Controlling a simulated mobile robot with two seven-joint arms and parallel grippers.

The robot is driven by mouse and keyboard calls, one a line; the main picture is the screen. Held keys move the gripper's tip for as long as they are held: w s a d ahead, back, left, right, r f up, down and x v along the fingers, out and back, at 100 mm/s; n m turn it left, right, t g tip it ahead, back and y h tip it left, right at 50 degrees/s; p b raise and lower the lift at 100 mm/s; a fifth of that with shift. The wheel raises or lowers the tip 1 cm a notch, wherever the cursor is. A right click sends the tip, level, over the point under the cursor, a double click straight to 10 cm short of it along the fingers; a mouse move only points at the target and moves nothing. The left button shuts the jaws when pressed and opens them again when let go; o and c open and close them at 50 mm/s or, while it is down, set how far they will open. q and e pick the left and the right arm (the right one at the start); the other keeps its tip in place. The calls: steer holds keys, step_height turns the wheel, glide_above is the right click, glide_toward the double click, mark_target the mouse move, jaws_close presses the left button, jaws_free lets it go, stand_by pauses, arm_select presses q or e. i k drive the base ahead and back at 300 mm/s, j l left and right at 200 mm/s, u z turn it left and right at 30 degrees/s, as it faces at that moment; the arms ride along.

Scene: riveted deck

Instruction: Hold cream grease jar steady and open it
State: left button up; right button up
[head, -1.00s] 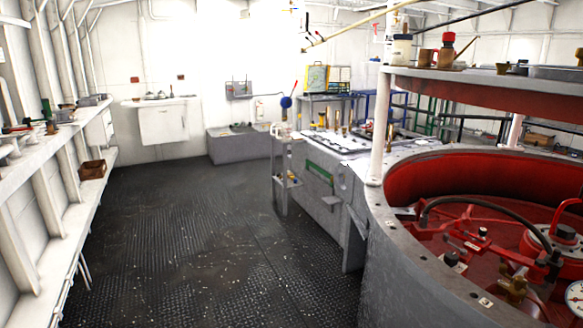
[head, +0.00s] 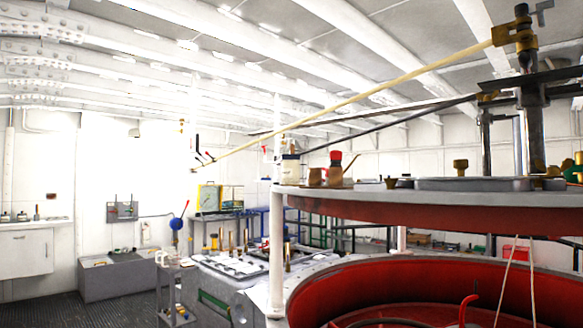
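A cream jar (head: 290,170) with a darker top stands upright at the left end of the raised round shelf (head: 420,199). It is small in the head view, and I cannot make out its lid clearly. It looks like the grease jar. Neither of my grippers is in view, and nothing is seen touching the jar.
A brown cup (head: 315,177) and a red-topped can (head: 335,168) stand close right of the jar. A white post (head: 276,250) rises at the shelf's left end. A red-lined round well (head: 400,283) lies below. Dark floor (head: 80,310) is clear at lower left.

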mark_target(290, 169)
steer(key=i+j+z, duration=0.1)
steer(key=z, duration=0.3)
steer(key=j+z, duration=0.1)
steer(key=z, duration=0.25)
steer(key=i+j+z, duration=0.1)
steer(key=z, duration=0.3)
steer(key=j+z, duration=0.25)
steer(key=j, duration=0.2)
steer(key=j+z, duration=0.25)
steer(key=j, duration=0.25)
steer(key=j+z, duration=0.3)
steer(key=j, duration=1.2)
steer(key=k+j, duration=0.1)
steer(key=j, duration=0.5)
steer(key=k+j+z, duration=0.1)
steer(key=j, duration=0.55)
